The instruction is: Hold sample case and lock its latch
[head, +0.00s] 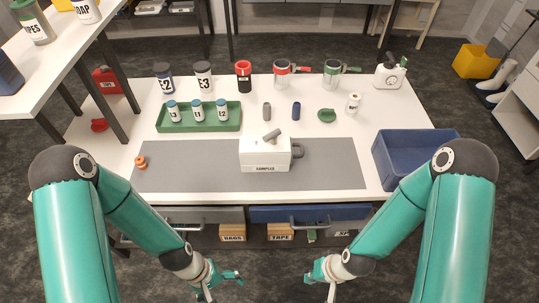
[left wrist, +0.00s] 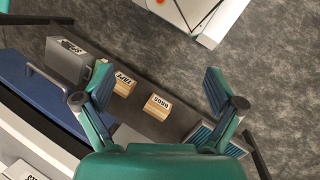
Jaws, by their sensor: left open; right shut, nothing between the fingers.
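The white sample case (head: 262,160), labelled SAMPLES, stands on the grey mat in the middle of the bench. A grey latch lever (head: 272,134) sits on its top, turned at an angle. A dark grey handle (head: 298,151) sticks out on its right side. My left gripper (head: 223,284) is open and empty, low in front of the bench and apart from the case. Its spread fingers also show in the left wrist view (left wrist: 158,82). My right gripper (head: 317,282) is shut and empty, also in front of the bench. Neither touches the case.
The grey mat (head: 200,172) is clear around the case except for an orange item (head: 141,162) at its left end. Behind are a green tray (head: 172,127) of bottles, jars and mugs. A blue bin (head: 405,158) stands at right. Drawers with handles (head: 310,222) lie under the bench front.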

